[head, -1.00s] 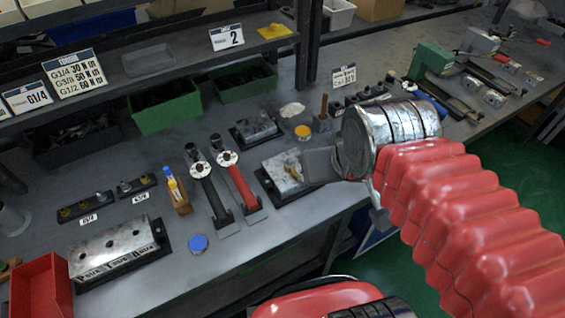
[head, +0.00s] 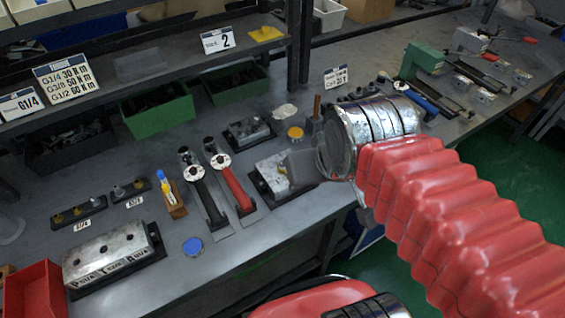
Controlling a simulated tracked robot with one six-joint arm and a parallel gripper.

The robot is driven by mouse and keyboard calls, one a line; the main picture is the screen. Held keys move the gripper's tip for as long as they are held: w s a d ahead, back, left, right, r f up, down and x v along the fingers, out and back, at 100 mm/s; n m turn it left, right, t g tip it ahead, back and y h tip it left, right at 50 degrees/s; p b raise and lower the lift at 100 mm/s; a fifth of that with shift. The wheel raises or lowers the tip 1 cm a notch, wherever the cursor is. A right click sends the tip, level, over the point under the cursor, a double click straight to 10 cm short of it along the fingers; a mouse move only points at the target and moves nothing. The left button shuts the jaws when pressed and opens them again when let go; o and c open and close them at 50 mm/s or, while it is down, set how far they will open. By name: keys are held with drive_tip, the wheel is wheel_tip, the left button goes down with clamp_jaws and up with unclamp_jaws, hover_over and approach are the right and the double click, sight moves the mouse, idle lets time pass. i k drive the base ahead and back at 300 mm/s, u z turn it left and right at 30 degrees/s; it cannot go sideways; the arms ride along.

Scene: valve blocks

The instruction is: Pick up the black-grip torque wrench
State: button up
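The black-grip torque wrench (head: 209,199) lies on the grey bench, left of centre, its round silver dial head (head: 194,173) toward the back and its grip toward the front. A red-grip torque wrench (head: 236,188) lies beside it on the right, nearly parallel.
A wooden holder with a yellow-and-blue tool (head: 171,194) stands just left of the black-grip wrench. A metal valve block (head: 272,174) lies right of the red wrench. Green bins (head: 157,112) stand behind under a shelf. A blue disc (head: 193,246) lies near the front edge.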

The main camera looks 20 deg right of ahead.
sight(184, 152)
drive_tip(key=u, duration=0.55)
drive_tip(key=k, duration=1.35)
drive_tip(key=u, duration=0.9)
drive_tip(key=i, duration=1.85)
drive_tip(key=z, duration=0.4)
